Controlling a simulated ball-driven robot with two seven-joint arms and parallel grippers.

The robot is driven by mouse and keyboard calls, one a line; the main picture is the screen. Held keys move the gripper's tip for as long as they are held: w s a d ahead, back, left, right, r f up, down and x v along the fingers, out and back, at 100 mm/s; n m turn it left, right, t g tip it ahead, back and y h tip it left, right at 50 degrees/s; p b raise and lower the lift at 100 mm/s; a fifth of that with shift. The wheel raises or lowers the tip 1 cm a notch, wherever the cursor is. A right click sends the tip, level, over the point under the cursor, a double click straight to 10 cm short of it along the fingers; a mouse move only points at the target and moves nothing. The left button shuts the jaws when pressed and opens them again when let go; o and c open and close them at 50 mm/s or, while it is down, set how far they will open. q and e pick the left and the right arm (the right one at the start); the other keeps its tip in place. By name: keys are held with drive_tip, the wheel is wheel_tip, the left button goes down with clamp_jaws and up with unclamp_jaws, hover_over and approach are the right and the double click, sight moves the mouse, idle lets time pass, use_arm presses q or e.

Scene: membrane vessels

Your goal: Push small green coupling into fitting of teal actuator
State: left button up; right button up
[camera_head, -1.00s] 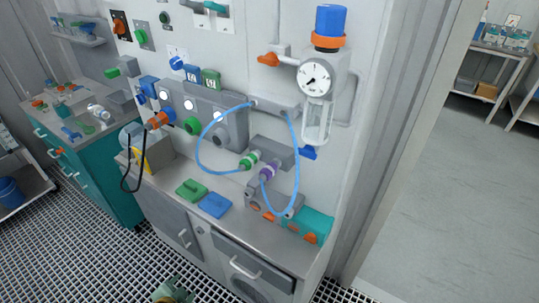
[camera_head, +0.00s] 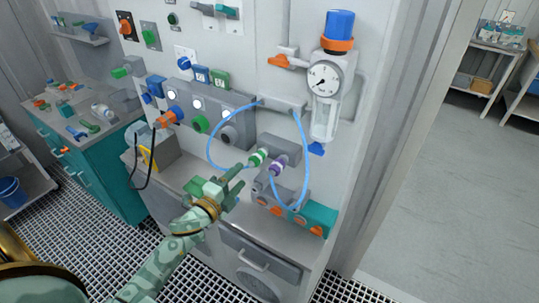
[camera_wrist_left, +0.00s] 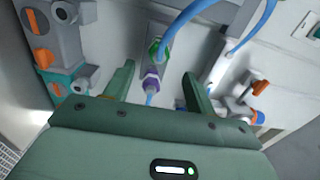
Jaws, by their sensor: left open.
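The small green coupling (camera_head: 258,157) sits at the front of a grey block on the wall panel, with a blue hose on it. A purple coupling (camera_head: 279,163) sits beside it. The teal actuator (camera_head: 318,217) lies lower right on the bench; I cannot make out its fitting clearly. My left gripper (camera_head: 238,174) is open and empty, just left of and below the green coupling. In the left wrist view, the green coupling (camera_wrist_left: 154,50) and purple coupling (camera_wrist_left: 150,82) appear between my open fingers (camera_wrist_left: 158,72). My right gripper is not in view.
The blue hose (camera_head: 210,140) loops left of the couplings; another (camera_head: 304,145) loops right. A gauge unit (camera_head: 325,80) stands above right. A panel with knobs and an orange connector (camera_head: 170,116) lies to the left. The floor right is clear.

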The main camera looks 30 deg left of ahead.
sight(250, 167)
use_arm(q)
drive_tip(key=shift+w, duration=0.1)
idle(0.3)
drive_tip(key=shift+w+d+b, duration=0.15)
drive_tip(key=shift+w+b, duration=0.3)
drive_tip(key=shift+w, duration=1.75)
drive_tip(key=shift+w+d+b, duration=0.15)
drive_tip(key=shift+w+b, duration=0.25)
drive_tip(key=shift+w, duration=1.8)
clamp_jaws()
drive_tip(key=shift+s+f, duration=0.1)
drive_tip(key=shift+f, duration=0.05)
